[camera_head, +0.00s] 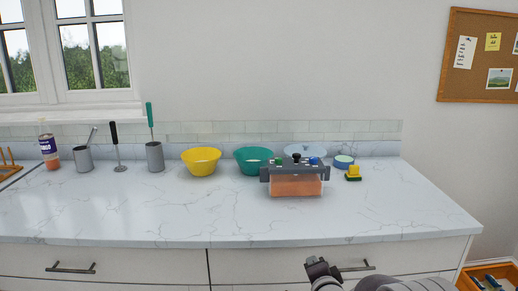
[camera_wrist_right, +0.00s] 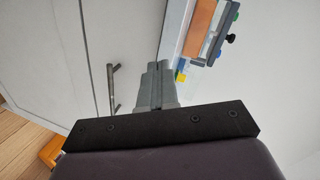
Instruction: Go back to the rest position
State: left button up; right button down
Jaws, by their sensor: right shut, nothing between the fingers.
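My right gripper (camera_head: 316,266) is low in front of the counter, by the right-hand drawer front, at the bottom of the head view. In the right wrist view its two grey fingers (camera_wrist_right: 157,88) are together with nothing between them. A drawer handle (camera_wrist_right: 113,88) shows left of the fingers there, apart from them. The same bar handle (camera_head: 352,267) is partly behind the gripper in the head view. My left gripper is not in the head view.
The marble counter (camera_head: 130,215) holds a yellow bowl (camera_head: 201,161), a teal bowl (camera_head: 252,160), a grey rack with an orange block (camera_head: 296,186), a sponge (camera_head: 353,173) and several utensils. An orange drawer or box (camera_head: 490,270) is at lower right. The counter's front is clear.

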jog(key=s+d+f+n+g, duration=0.1)
jog(key=s+f+n+g, duration=0.65)
jog(key=s, duration=0.35)
jog(key=s+d+n+g, duration=0.3)
jog(key=s+n+g, duration=0.3)
jog(key=s, duration=1.3)
pick_arm(q)
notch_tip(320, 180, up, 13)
jog(key=p, duration=1.3)
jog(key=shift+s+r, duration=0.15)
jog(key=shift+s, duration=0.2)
pick_arm(e)
notch_tip(320, 180, up, 15)
jog(key=shift+s+d+f+h, duration=0.15)
jog(key=shift+s+h, duration=0.25)
